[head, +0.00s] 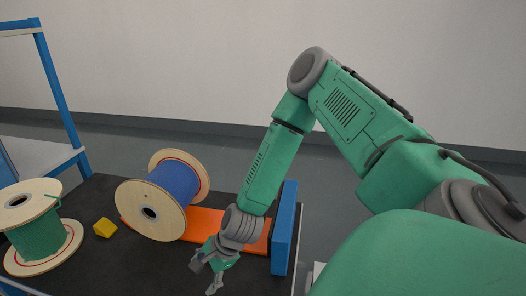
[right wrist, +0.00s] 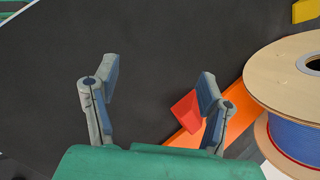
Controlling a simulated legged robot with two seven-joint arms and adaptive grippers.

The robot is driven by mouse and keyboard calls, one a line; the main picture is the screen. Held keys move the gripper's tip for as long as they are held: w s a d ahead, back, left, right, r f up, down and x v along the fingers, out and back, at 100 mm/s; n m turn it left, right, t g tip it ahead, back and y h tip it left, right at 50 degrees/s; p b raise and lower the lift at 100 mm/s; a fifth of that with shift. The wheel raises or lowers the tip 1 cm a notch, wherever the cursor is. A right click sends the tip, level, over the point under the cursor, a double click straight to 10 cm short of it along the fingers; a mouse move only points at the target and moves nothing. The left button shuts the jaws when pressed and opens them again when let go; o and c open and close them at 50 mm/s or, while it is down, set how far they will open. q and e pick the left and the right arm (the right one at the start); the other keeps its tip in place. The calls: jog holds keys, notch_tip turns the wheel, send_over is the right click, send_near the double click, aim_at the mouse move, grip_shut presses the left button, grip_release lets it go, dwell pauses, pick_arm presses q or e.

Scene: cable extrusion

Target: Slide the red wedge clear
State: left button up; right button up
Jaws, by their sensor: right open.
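The red wedge (right wrist: 185,111) shows in the right wrist view on the dark tabletop, beside the edge of the orange strip (right wrist: 222,112). I cannot make it out in the head view, where my right arm and gripper probably cover it. My right gripper (head: 206,275) is open, low over the table's front part. In the right wrist view its fingers (right wrist: 160,80) are spread wide with nothing between them. The right-hand finger in that view overlaps the wedge; I cannot tell whether they touch. My left gripper is not in view.
A blue-wound spool (head: 172,192) lies on its side on the orange strip (head: 203,222). A green-wound spool (head: 40,236) stands at the left, with a yellow block (head: 104,228) between them. A blue upright panel (head: 285,228) stands at the table's right edge. The dark tabletop (head: 110,262) is clear in front.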

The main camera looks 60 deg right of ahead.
jog(key=s+a+n, duration=0.1)
jog(key=s+n, duration=0.2)
jog(key=s+a+f+n+g+p, duration=0.1)
jog(key=s+n, duration=0.2)
jog(key=s+a+f+n+g+h, duration=0.1)
jog(key=s+a+n, duration=0.1)
jog(key=s, duration=0.1)
jog(key=shift+s+n+p, duration=0.25)
jog(key=shift+n+p, duration=0.15)
jog(key=s+n, duration=0.3)
jog(key=s+n+g+h+p, duration=0.1)
jog(key=s+n, duration=0.2)
jog(key=s+r+n+g+p, duration=0.1)
jog(key=s+n, duration=0.2)
jog(key=n, duration=0.1)
jog(key=shift+s+h, duration=0.4)
jog(key=shift+s+d+r+n, duration=0.1)
jog(key=shift+s+d+n, duration=0.05)
jog(key=shift+s+n, duration=0.25)
jog(key=shift+s+d+r+n, duration=0.1)
jog(key=shift+s+n, duration=0.15)
jog(key=shift+n, duration=0.25)
jog(key=shift+s+d+r+n+h+p, duration=0.15)
jog(key=shift+s+n+p, duration=0.05)
jog(key=shift+s+n, duration=0.2)
jog(key=shift+s+d+r+n+h+p, duration=0.15)
jog(key=shift+s+n+p, duration=0.1)
jog(key=shift+n, duration=0.15)
jog(key=shift+a, duration=0.1)
